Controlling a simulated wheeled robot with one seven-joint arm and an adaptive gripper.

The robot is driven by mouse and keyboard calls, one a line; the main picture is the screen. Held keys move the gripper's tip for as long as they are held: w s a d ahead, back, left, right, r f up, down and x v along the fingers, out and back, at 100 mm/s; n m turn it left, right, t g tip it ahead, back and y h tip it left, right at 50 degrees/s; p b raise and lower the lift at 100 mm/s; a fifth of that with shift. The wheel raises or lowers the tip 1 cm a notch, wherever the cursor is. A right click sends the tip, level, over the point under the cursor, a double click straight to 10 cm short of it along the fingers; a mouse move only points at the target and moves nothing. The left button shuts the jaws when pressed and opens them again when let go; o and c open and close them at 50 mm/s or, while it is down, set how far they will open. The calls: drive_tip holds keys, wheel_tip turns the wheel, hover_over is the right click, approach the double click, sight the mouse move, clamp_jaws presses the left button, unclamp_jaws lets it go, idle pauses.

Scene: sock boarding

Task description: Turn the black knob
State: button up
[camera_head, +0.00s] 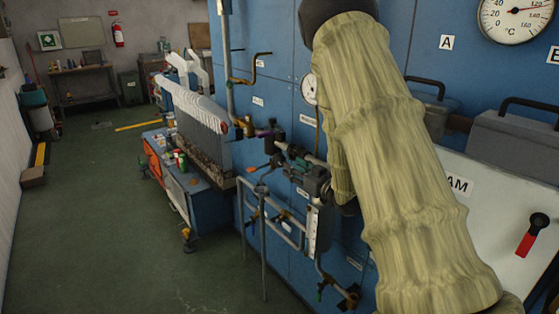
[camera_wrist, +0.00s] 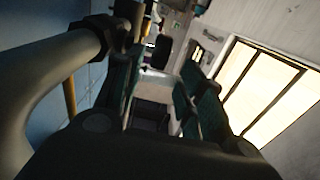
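In the wrist view my gripper (camera_wrist: 160,74) has its two dark green fingers spread apart, with a gap between them and nothing clearly held. A small dark rounded thing (camera_wrist: 155,52) shows beyond the gap near the left finger; it may be the black knob, but I cannot be sure. In the head view my sleeved arm covers much of the blue panel (camera_head: 282,70). Dark fittings (camera_head: 308,174) show just left of the sleeve, where I cannot clearly separate gripper from pipework. No black knob is clearly identifiable there.
A thick grey pipe (camera_wrist: 50,72) runs close along the left of the wrist view. In the head view, pipes (camera_head: 283,232) stand out from the panel. A blue bench (camera_head: 205,200) with a white rack (camera_head: 200,112) stands behind.

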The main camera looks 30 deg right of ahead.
sight(279, 159)
drive_tip(key=w, duration=0.5)
drive_tip(key=w+p, duration=0.1)
drive_tip(key=w, duration=0.2)
drive_tip(key=shift+w+a, duration=0.2)
drive_tip(key=shift+a, duration=0.15)
clamp_jaws()
